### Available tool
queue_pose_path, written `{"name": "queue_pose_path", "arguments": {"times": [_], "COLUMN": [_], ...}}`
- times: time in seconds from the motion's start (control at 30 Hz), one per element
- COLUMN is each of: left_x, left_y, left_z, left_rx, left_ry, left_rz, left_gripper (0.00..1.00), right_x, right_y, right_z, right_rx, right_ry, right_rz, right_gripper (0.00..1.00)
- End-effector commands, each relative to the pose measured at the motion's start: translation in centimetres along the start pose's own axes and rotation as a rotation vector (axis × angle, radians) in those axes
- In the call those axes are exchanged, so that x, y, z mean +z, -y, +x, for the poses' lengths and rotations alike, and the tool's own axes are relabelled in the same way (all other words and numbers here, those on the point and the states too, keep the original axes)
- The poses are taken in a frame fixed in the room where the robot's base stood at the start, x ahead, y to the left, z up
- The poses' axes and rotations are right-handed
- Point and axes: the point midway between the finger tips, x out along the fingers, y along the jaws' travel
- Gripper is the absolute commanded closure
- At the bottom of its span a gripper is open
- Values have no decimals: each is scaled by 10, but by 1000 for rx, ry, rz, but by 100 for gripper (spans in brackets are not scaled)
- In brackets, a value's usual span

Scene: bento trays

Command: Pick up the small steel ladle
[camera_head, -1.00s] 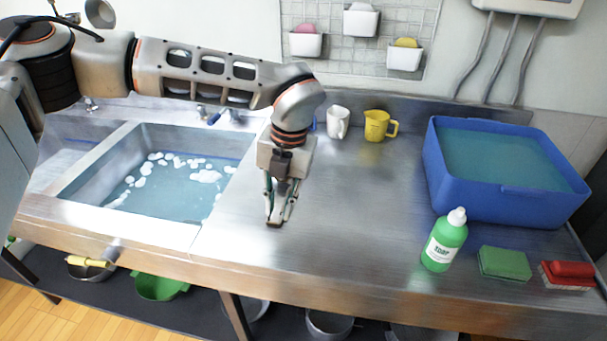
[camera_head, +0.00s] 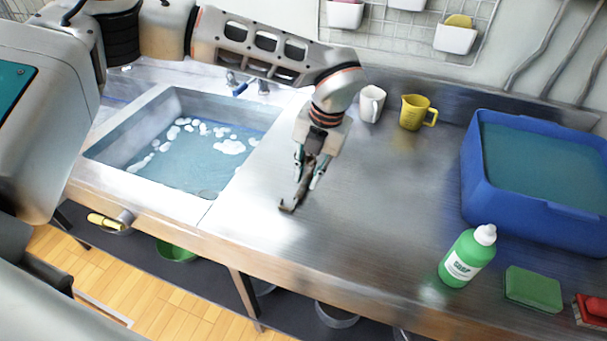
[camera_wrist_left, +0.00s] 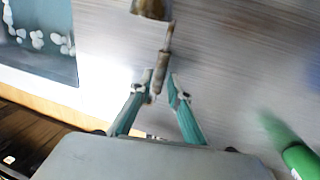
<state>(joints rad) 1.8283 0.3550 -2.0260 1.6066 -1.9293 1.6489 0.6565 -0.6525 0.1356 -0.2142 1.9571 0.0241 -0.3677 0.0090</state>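The small steel ladle (camera_wrist_left: 160,72) is between the teal fingers of my left gripper (camera_wrist_left: 160,84) in the left wrist view. Its handle runs up the picture, and its brownish bowl is cut by the top edge. It stays sharp while the counter and bottle behind are blurred. In the head view my left gripper (camera_head: 308,178) points down over the bare counter, right of the sink. My right gripper is not in view.
The sink (camera_head: 128,150) with foamy water lies left. A white mug (camera_head: 371,104) and yellow jug (camera_head: 414,113) stand behind. A blue tub (camera_head: 530,205), green soap bottle (camera_head: 467,258) and green sponge (camera_head: 533,289) stand right. The counter (camera_head: 375,210) between is clear.

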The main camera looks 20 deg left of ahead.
Motion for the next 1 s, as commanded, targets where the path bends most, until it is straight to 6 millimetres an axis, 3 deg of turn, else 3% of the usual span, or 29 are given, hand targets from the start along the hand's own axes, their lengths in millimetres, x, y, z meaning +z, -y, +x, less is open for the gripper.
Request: {"name": "queue_pose_path", "arguments": {"times": [0.1,0.23,0.4,0.5,1.0], "left_x": [0,0,1,1,1], "left_y": [0,0,0,0,-2], "left_z": [19,28,28,27,19], "left_rx": [0,-1,-1,-1,0], "left_ry": [-1,0,1,1,3], "left_rz": [-1,0,0,-1,-2], "left_gripper": [82,82,82,100,100], "right_x": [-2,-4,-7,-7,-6], "right_y": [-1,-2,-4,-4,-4], "right_z": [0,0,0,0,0], "right_rx": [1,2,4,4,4], "right_ry": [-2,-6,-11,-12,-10], "right_rz": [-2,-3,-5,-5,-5], "right_gripper": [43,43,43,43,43]}}
